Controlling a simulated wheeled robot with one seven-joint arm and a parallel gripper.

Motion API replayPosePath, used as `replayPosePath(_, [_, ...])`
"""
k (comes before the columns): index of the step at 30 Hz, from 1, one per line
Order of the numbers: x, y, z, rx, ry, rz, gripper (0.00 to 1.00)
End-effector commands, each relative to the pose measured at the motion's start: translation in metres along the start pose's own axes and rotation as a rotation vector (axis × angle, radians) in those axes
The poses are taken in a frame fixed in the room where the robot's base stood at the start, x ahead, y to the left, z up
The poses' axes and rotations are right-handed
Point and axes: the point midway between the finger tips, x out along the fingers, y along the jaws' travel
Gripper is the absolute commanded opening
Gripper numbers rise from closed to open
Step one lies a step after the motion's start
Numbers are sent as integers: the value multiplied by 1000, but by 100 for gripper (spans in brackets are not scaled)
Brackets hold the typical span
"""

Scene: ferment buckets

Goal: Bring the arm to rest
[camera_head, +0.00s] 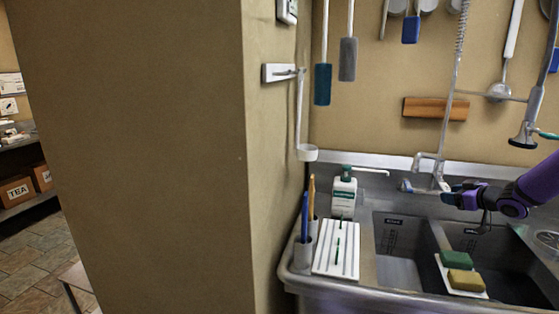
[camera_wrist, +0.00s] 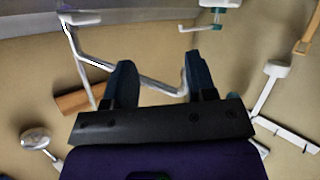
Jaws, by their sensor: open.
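My arm is purple and reaches in from the right edge of the head view. My gripper (camera_head: 452,195) is over the sink, close to the faucet (camera_head: 432,175). In the wrist view my gripper (camera_wrist: 160,75) is open, with its two dark fingers apart and nothing visible held between them. The metal faucet pipe (camera_wrist: 150,82) shows behind the gap between the fingers. I cannot tell how far the fingers are from it.
The double sink (camera_head: 400,245) holds a white rack with a green sponge (camera_head: 457,258) and a yellow sponge (camera_head: 466,280). A soap bottle (camera_head: 343,195) and a white ribbed tray (camera_head: 323,258) stand to its left. Utensils hang above. A wall corner (camera_head: 150,150) fills the left.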

Motion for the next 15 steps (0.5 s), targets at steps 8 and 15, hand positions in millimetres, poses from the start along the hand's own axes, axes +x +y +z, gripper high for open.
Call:
replayPosePath(8, [-22, -31, -76, -70, -211, 170, 51])
replayPosePath(15, [-64, -68, -129, -77, -358, 313, 51])
